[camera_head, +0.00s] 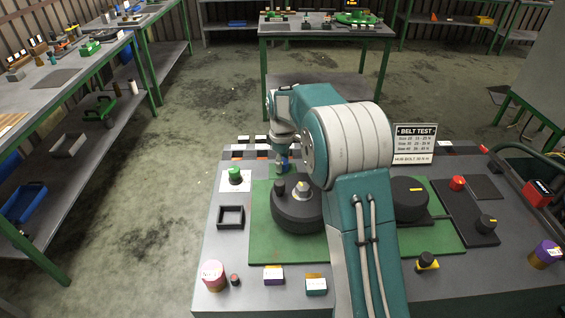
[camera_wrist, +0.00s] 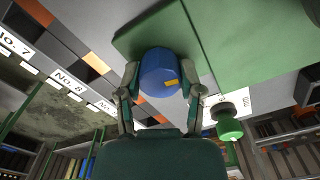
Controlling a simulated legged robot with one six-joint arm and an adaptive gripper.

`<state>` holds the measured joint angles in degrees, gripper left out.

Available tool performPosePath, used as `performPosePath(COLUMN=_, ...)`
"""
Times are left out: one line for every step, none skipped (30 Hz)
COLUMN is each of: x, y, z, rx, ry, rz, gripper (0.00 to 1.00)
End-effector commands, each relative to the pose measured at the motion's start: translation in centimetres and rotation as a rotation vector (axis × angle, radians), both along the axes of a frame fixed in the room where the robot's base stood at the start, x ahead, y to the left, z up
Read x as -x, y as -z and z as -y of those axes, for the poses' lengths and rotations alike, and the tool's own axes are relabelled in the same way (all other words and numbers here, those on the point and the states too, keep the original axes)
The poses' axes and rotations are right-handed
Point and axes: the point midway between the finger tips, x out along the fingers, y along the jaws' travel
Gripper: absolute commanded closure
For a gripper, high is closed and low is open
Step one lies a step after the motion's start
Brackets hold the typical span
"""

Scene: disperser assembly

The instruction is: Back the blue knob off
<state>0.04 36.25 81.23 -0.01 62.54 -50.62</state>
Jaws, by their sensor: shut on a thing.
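The blue knob (camera_wrist: 157,66), a cylinder with a small orange-yellow mark on its side, sits between the fingers of my gripper (camera_wrist: 159,80) in the wrist view. One finger presses on each side of it. The knob is at the edge of a green board (camera_wrist: 228,45); its far end and what it is fixed to are hidden. In the head view my gripper (camera_head: 282,165) is low at the back edge of the green board (camera_head: 258,190), left of my arm. The knob is hard to make out there.
A green-capped part (camera_head: 235,175) on a white label stands left of the gripper. A black pulley (camera_head: 296,212) is just in front, and another dark wheel (camera_head: 410,199) is to the right. A BELT TEST sign (camera_head: 414,143) stands at the bench's back.

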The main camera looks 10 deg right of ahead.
Motion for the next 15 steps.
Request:
performPosePath(x=-0.10, y=0.16, z=-0.07, rx=-0.001, ry=-0.003, rz=0.002, gripper=0.99)
performPosePath(x=-0.10, y=0.16, z=-0.07, rx=-0.001, ry=-0.005, rz=0.002, gripper=0.99)
performPosePath(x=-0.09, y=0.16, z=-0.08, rx=-0.001, ry=-0.005, rz=0.002, gripper=0.99)
performPosePath(x=-0.09, y=0.16, z=-0.08, rx=-0.001, ry=-0.005, rz=0.002, gripper=0.99)
performPosePath(x=-0.09, y=0.16, z=-0.08, rx=-0.001, ry=-0.005, rz=0.002, gripper=0.99)
performPosePath(x=-0.09, y=0.16, z=-0.08, rx=-0.001, ry=-0.005, rz=0.002, gripper=0.99)
performPosePath(x=-0.09, y=0.16, z=-0.08, rx=-0.001, ry=-0.005, rz=0.002, gripper=0.99)
performPosePath(x=-0.09, y=0.16, z=-0.08, rx=-0.001, ry=-0.005, rz=0.002, gripper=0.99)
performPosePath(x=-0.09, y=0.16, z=-0.08, rx=-0.001, ry=-0.005, rz=0.002, gripper=0.99)
performPosePath(x=-0.09, y=0.16, z=-0.08, rx=-0.001, ry=-0.004, rz=0.002, gripper=0.99)
performPosePath(x=-0.09, y=0.16, z=-0.08, rx=-0.001, ry=-0.004, rz=0.002, gripper=0.99)
performPosePath(x=-0.09, y=0.16, z=-0.08, rx=-0.001, ry=-0.004, rz=0.002, gripper=0.42)
performPosePath(x=-0.09, y=0.15, z=-0.07, rx=-0.001, ry=-0.004, rz=0.002, gripper=0.29)
performPosePath(x=-0.07, y=0.14, z=-0.07, rx=-0.001, ry=-0.004, rz=0.002, gripper=0.17)
performPosePath(x=-0.06, y=0.13, z=-0.06, rx=-0.001, ry=-0.004, rz=0.002, gripper=0.17)
